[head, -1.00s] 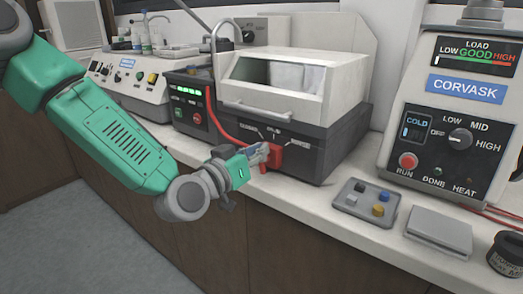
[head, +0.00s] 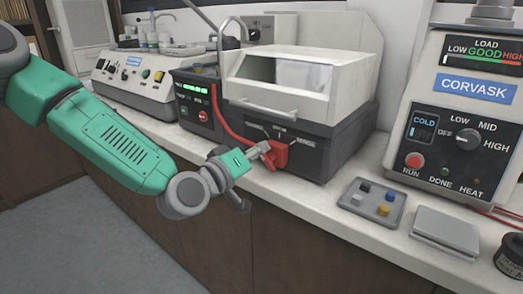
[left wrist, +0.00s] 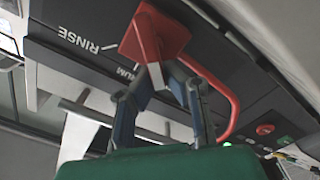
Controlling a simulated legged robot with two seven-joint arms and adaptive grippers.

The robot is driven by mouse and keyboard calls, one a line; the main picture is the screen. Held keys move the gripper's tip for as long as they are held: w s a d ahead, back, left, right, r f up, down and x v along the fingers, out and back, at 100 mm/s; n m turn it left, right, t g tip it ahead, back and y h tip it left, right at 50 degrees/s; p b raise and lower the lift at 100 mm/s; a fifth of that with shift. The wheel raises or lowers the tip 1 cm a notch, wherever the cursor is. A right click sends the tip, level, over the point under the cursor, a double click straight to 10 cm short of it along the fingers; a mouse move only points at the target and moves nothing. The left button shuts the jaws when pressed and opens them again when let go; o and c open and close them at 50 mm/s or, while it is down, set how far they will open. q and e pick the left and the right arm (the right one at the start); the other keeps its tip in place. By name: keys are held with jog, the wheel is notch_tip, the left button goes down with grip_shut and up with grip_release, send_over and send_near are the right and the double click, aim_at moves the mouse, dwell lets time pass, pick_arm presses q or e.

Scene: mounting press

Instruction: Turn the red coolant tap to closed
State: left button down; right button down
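The red coolant tap (head: 276,154) is on the front of the dark-based machine with the white hood (head: 278,85). Position marks are printed around it; the one on its right reads RINSE, as in the left wrist view. My left gripper (head: 264,148) is at the tap's near side. In the left wrist view, its fingers (left wrist: 160,78) converge at the lower end of the red tap (left wrist: 155,35) and appear shut on it. The fingertips partly hide the contact. The tap's exact pointing direction is hard to tell. My right gripper is out of view.
A red hose (head: 222,118) runs down close left of the tap. A button tray (head: 371,202) and a grey flat box (head: 445,231) lie to the right on the white bench. The CORVASK press (head: 460,115) stands at far right. Open floor lies below the bench.

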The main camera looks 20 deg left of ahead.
pick_arm(q)
jog(key=shift+a+f, duration=0.1)
jog(key=c, duration=1.7)
grip_release()
jog(key=shift+o, duration=0.5)
jog(key=shift+a, duration=0.1)
jog(key=v, duration=0.7)
jog(key=shift+s+a, duration=0.2)
jog(key=shift+s, duration=0.05)
jog(key=shift+d, duration=0.1)
